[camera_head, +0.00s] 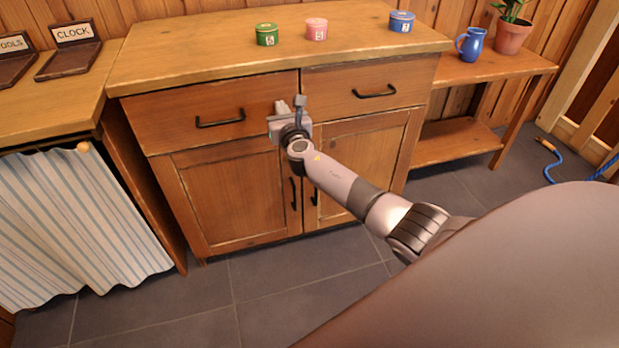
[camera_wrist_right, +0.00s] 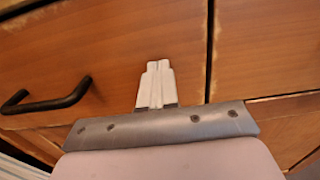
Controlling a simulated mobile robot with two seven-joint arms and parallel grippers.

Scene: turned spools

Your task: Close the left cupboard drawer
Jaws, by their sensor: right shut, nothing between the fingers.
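The left cupboard drawer (camera_head: 175,115) is a wide wooden front with a black bar handle (camera_head: 220,122), under the left part of the cupboard top. Its front looks about level with the right drawer (camera_head: 345,82); I cannot tell whether a small gap is left. My right gripper (camera_head: 281,106) is shut and empty, at the right end of the left drawer front. In the right wrist view, its closed pale fingertips (camera_wrist_right: 158,65) point at the drawer wood (camera_wrist_right: 110,45), to the right of the handle; contact is unclear. My left gripper is not in view.
Green (camera_head: 267,34), pink (camera_head: 316,29) and blue (camera_head: 401,21) tins stand on the cupboard top (camera_head: 200,60). Two cupboard doors (camera_head: 225,195) are below the drawers. A side bench (camera_head: 500,66) holds a blue jug (camera_head: 470,44) and a potted plant (camera_head: 512,36). The floor in front is clear.

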